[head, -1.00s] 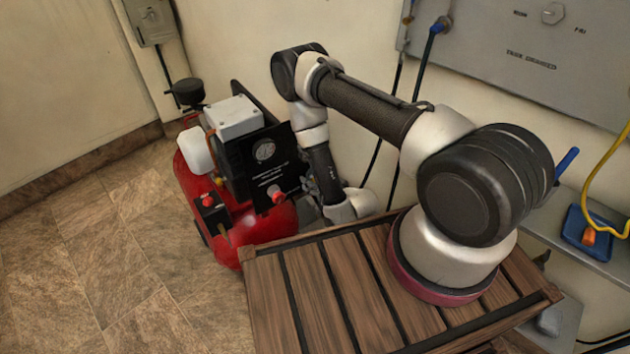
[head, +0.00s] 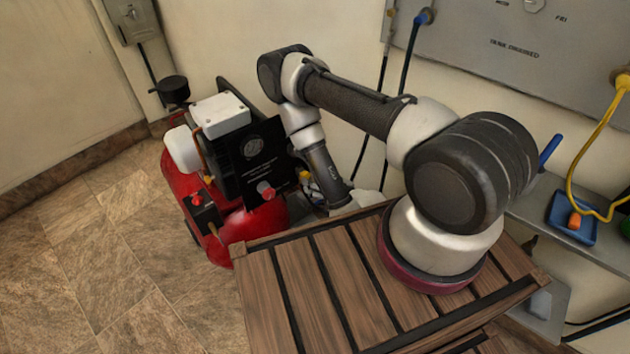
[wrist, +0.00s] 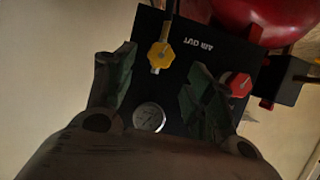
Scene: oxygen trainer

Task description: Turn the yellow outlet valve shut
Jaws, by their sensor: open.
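The yellow outlet valve (wrist: 160,54) is on the black panel (wrist: 196,58) in the wrist view, beside the "AIR OUT" lettering. My gripper (wrist: 170,82) is open, with one finger on either side of the view; the yellow valve appears between and beyond the fingertips, with no visible contact. A red knob (wrist: 235,84) on the same panel is by the right finger. In the head view a little yellow (head: 305,176) shows beside the panel's right side, close to my wrist. My gripper's fingers are hidden there.
The red compressor tank (head: 250,222) stands left of my slatted wooden platform. A gauge (wrist: 148,117) sits low on the panel between the fingers. A blue tray (head: 571,218) and yellow hose (head: 580,160) are at the right. Tiled floor is open at left.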

